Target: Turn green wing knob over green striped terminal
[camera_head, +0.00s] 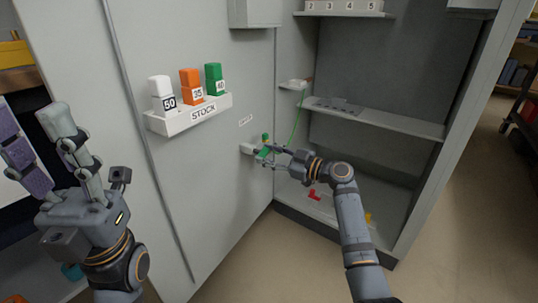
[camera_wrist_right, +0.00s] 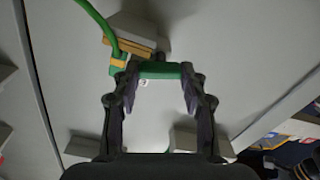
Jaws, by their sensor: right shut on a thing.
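The green wing knob (camera_wrist_right: 160,69) shows as a green bar with a small white label in the right wrist view. It sits at a small grey box (camera_head: 247,149) on the cabinet wall in the head view. My right gripper (camera_head: 268,157) is shut on this green bar, one finger at each end. A green and yellow part (camera_wrist_right: 118,64), seemingly the striped terminal, is just left of the knob, with a green cable (camera_wrist_right: 95,18) running into it. My left gripper (camera_head: 34,128) is open and empty at the left, far from the knob.
A white STOCK shelf (camera_head: 190,116) on the wall holds a white, an orange and a green block (camera_head: 213,78). Grey shelves (camera_head: 400,124) are at the right. A red piece (camera_head: 314,194) lies low in the cabinet. Floor is free in front.

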